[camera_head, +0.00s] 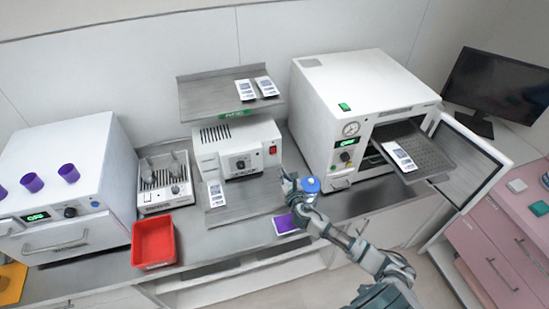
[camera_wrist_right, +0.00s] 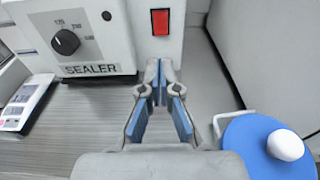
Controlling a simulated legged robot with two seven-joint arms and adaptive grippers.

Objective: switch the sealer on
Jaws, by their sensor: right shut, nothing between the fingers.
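The sealer (camera_head: 238,148) is a white machine with a dial and a red switch (camera_head: 272,150) at the right of its front. In the right wrist view the sealer's label and dial (camera_wrist_right: 66,42) show at the left, and the red switch (camera_wrist_right: 160,22) sits at the top centre. My right gripper (camera_head: 291,181) is in front of the sealer, below and slightly right of the switch. In the wrist view its fingertips (camera_wrist_right: 159,66) are together, below the switch, with nothing between them. A gap to the switch shows in the picture. My left gripper is not in view.
A blue-lidded container (camera_head: 310,186) stands close beside the right gripper, also in the wrist view (camera_wrist_right: 262,150). A steel shelf (camera_head: 210,97) is above the sealer. The steriliser's open door (camera_head: 470,160) and tray (camera_head: 425,158) jut out at the right. A red bin (camera_head: 153,242) stands left.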

